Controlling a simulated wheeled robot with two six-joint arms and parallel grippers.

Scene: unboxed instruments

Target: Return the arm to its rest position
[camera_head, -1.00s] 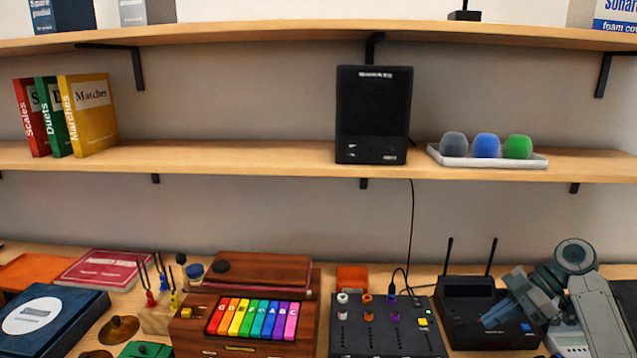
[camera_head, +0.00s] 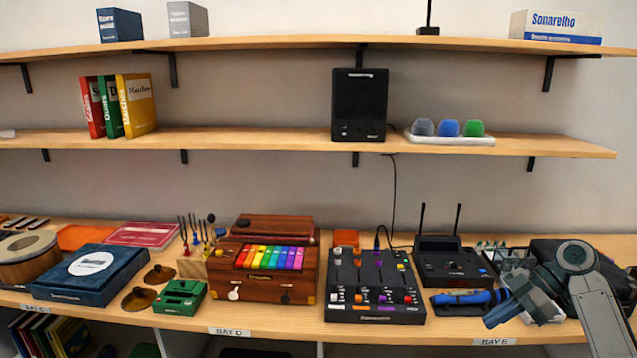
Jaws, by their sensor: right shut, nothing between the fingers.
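My right arm comes in from the lower right corner, bent at a round grey joint. Its gripper (camera_head: 497,316) points down and left, over the front edge of the bench at the right. It is shut and empty. A blue cylindrical thing (camera_head: 465,298) lies on a dark base on the bench, just left of the gripper; a gap between them is hard to judge. My left gripper is not in view.
The bench (camera_head: 245,316) holds a mixer (camera_head: 372,287), a toy keyboard box (camera_head: 262,275), a green box (camera_head: 180,297), a blue case (camera_head: 85,276) and a black receiver with two antennas (camera_head: 452,262). A black speaker (camera_head: 360,105) and books (camera_head: 118,106) stand on the middle shelf above.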

